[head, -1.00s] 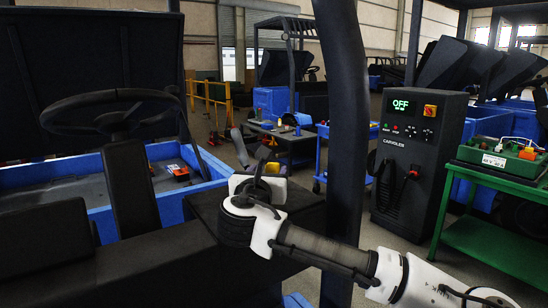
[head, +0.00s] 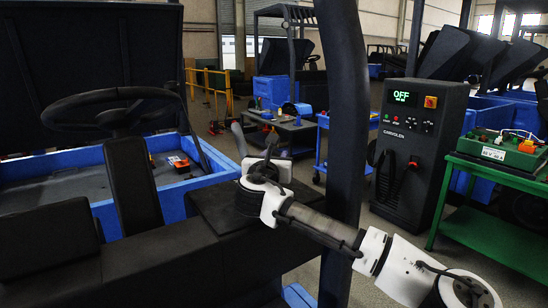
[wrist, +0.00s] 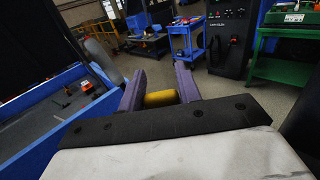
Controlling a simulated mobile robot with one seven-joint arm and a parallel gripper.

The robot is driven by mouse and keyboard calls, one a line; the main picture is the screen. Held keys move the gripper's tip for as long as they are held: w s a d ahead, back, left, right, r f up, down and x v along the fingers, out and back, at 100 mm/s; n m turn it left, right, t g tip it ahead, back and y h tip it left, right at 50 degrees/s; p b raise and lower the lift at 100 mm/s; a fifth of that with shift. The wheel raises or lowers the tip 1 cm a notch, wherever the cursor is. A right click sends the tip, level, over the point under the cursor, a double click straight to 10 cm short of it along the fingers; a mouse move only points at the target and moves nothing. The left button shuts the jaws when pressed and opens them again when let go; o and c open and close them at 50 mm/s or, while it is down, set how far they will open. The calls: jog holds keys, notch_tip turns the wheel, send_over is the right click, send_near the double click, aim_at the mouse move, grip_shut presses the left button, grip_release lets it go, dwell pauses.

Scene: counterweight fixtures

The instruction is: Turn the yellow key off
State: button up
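My gripper (head: 254,134) is raised over a dark box-like block of the vehicle in the head view, its two grey-purple fingers spread apart. In the wrist view the fingers of my gripper (wrist: 160,70) point forward with a gap between them. A short, rounded yellow piece (wrist: 161,98) shows low in that gap, near the palm. I cannot tell whether it is the yellow key, or whether the fingers touch it. No yellow key can be made out in the head view.
A steering wheel (head: 111,108) and dark post (head: 348,130) flank my arm. An orange item (head: 179,162) lies in the blue-edged bay. A black charger cabinet (head: 418,150) reading OFF and a green table (head: 505,215) stand right. Open floor lies between.

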jog(key=c, duration=0.5)
jog(key=shift+o, duration=0.2)
jog(key=shift+n+y, duration=0.3)
jog(key=shift+y, duration=0.1)
jog(key=n+y+p, duration=0.1)
jog(key=y, duration=0.1)
jog(key=n+y+p, duration=0.1)
jog(key=y, duration=0.1)
jog(key=n+y+p, duration=0.1)
jog(key=n+y, duration=0.1)
jog(key=shift+a+r+y+p, duration=0.25)
jog(key=shift+y+p, duration=0.05)
jog(key=shift+p, duration=0.1)
jog(key=shift+s+a+f+n+g+y+p, duration=0.1)
jog(key=shift+a+n+g+y+p, duration=0.1)
jog(key=shift+n+g+y+p, duration=0.85)
jog(key=shift+s+a+f+n+g+y+p, duration=0.1)
jog(key=shift+a+n+g+y+p, duration=0.3)
jog(key=shift+n+y, duration=1.15)
jog(key=shift+d+m+y, duration=0.2)
jog(key=shift+m+y, duration=0.1)
jog(key=shift+y, duration=0.3)
jog(key=o, duration=1)
jog(key=shift+f, duration=0.1)
